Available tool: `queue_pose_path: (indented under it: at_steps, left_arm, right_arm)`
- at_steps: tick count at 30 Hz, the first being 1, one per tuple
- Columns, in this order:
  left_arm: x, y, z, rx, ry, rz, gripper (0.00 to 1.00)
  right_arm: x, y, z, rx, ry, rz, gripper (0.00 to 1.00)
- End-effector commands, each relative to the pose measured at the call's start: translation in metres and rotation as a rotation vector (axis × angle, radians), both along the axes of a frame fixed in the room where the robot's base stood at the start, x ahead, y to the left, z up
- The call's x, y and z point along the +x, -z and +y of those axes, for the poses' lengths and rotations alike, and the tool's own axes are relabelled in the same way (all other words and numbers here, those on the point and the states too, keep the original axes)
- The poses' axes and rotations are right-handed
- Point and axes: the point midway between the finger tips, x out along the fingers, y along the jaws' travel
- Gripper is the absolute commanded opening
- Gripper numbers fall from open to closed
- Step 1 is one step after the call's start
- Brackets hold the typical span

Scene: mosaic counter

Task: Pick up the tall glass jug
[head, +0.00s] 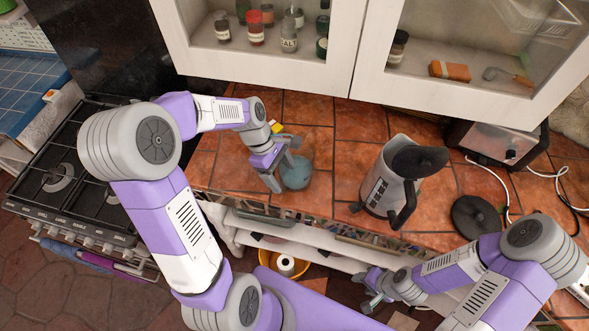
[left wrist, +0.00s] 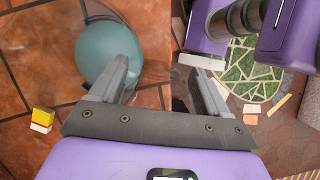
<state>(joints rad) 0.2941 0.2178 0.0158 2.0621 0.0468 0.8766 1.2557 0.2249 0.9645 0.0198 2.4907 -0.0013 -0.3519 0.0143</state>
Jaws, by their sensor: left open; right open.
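The tall glass jug (head: 298,173) is a clear, bluish vessel on the tiled counter, left of the kettle. In the left wrist view it shows from above as a round teal shape (left wrist: 106,48), mostly left of the fingers. My left gripper (head: 276,178) is open right beside the jug, and one finger overlaps its edge in the left wrist view. The space between its fingertips (left wrist: 160,72) looks empty; I cannot tell whether a finger touches the glass. My right gripper (head: 369,293) is open and empty, low in front of the counter.
A grey kettle (head: 376,190) with black lid and handle stands right of the jug. A black round disc (head: 474,216) and a toaster (head: 492,143) are further right. A small yellow-and-white box (left wrist: 41,119) lies near the jug. Glass-door cabinets (head: 265,75) hang above the counter.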

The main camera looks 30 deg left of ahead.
Motion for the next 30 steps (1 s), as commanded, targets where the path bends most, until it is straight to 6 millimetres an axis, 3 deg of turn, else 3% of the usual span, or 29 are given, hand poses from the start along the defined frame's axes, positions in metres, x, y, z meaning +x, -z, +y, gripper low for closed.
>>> queue_pose_path:
  at_steps: [2, 16, 26, 30]
  left_arm:
    - [0.0, 0.0, 0.0, 0.0, 0.0, 0.0, 0.72]
    - [0.0, 0.0, 0.0, 0.0, 0.0, 0.0, 0.0]
    - [0.001, -0.002, 0.0, 0.001, 0.001, -0.004, 0.0]
    - [0.002, -0.012, 0.0, 0.001, 0.0, -0.006, 0.0]
  right_arm:
    - [0.0, 0.0, 0.0, 0.0, 0.0, 0.0, 0.5]
    - [0.0, 0.0, 0.0, 0.0, 0.0, 0.0, 0.5]
    - [0.0, 0.0, 0.0, 0.0, 0.0, 0.0, 0.5]
    - [0.0, -0.002, 0.0, 0.0, 0.0, 0.0, 0.5]
